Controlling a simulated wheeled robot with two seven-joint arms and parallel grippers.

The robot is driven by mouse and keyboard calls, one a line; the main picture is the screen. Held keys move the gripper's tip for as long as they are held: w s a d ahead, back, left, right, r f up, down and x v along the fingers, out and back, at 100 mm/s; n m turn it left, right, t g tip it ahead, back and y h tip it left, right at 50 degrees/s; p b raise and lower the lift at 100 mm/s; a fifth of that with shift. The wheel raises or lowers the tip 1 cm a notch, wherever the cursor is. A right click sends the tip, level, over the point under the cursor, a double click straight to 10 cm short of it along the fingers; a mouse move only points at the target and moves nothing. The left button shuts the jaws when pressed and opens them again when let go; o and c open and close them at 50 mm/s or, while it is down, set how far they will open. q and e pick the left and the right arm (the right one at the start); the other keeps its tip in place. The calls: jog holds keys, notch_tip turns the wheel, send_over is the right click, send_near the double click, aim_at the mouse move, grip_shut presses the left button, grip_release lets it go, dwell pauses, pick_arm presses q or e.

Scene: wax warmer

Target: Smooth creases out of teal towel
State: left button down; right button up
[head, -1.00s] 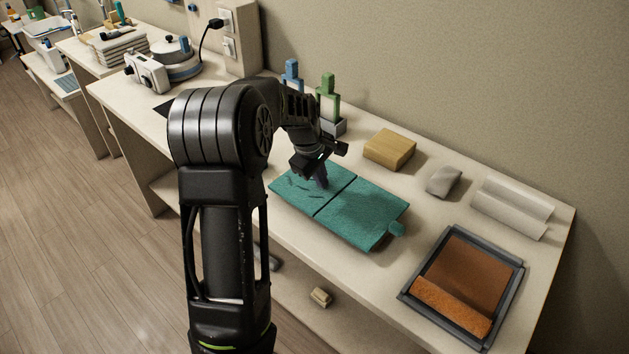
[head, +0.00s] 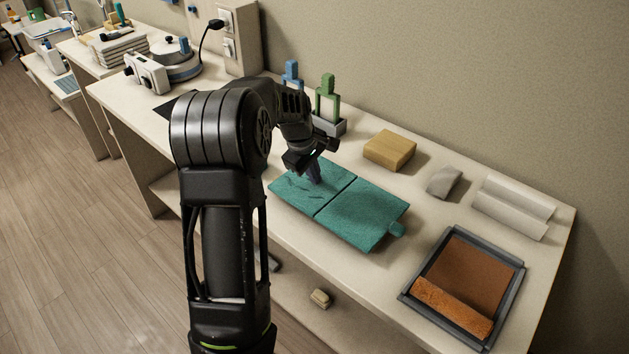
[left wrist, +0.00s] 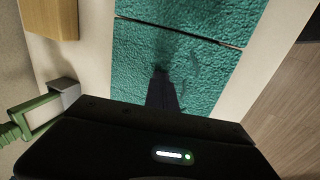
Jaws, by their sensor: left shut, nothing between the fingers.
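The teal towel (head: 362,214) lies flat on the counter, with a dark line across its middle and a small tab at its right end. Dark crease marks show on its left half, and some also show near the fingers in the left wrist view (left wrist: 205,75). My left gripper (head: 315,180) is shut and empty, pointing down at the left half of the towel. Its fingertips are at or just above the cloth; I cannot tell if they touch. The gripper hides part of the towel's far left area. My right gripper is in neither view.
Behind the towel stand a grey holder with green (head: 327,98) and blue (head: 291,75) handled tools, a tan block (head: 390,150) and a grey lump (head: 444,182). White rolls (head: 513,207) and a grey-framed brown tray (head: 405,298) are to the right. A wall bounds the back.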

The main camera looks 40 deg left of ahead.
aim_at(303, 177)
pick_arm(q)
jog(key=shift+a, duration=0.1)
jog(key=shift+s+a, duration=0.1)
jog(key=shift+a, duration=0.75)
jog(key=shift+a, duration=0.1)
jog(key=shift+a+f+b, duration=0.1)
jog(key=shift+a+b, duration=0.2)
jog(key=shift+a, duration=0.5)
jog(key=shift+a, duration=0.9)
jog(key=shift+a, duration=0.9)
